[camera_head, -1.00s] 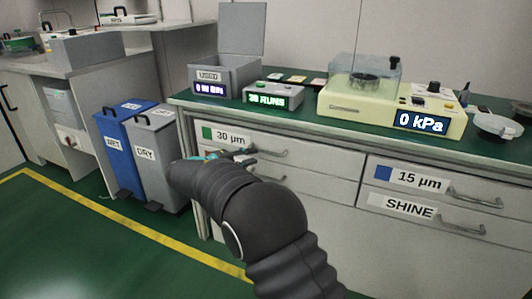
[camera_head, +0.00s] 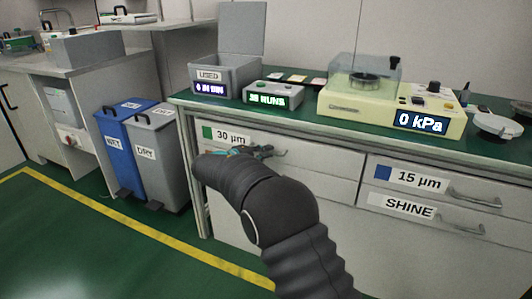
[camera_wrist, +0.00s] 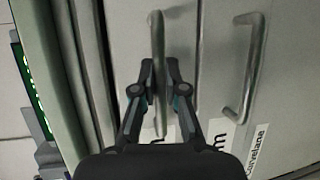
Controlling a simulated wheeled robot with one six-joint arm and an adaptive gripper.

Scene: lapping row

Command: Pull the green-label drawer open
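The green-label drawer (camera_head: 315,180) is the upper left drawer of the bench, marked "30 µm" beside a green square (camera_head: 207,133). It looks closed. Its bar handle (camera_head: 278,153) is partly behind my gripper (camera_head: 250,152) in the head view. In the wrist view, this handle (camera_wrist: 157,35) runs between the two fingertips of my gripper (camera_wrist: 160,75). The fingers stand apart on either side of the bar, with a small gap at the right finger. My gripper looks open around the handle, and I see no firm grip. The label is mostly hidden behind the fingers there.
A second handle (camera_wrist: 245,70) sits close on the right in the wrist view, on the drawer below. The bench top (camera_head: 300,112) overhangs the drawers. Blue (camera_head: 120,150) and grey (camera_head: 160,155) bins stand left. Open green floor (camera_head: 90,260) lies in front.

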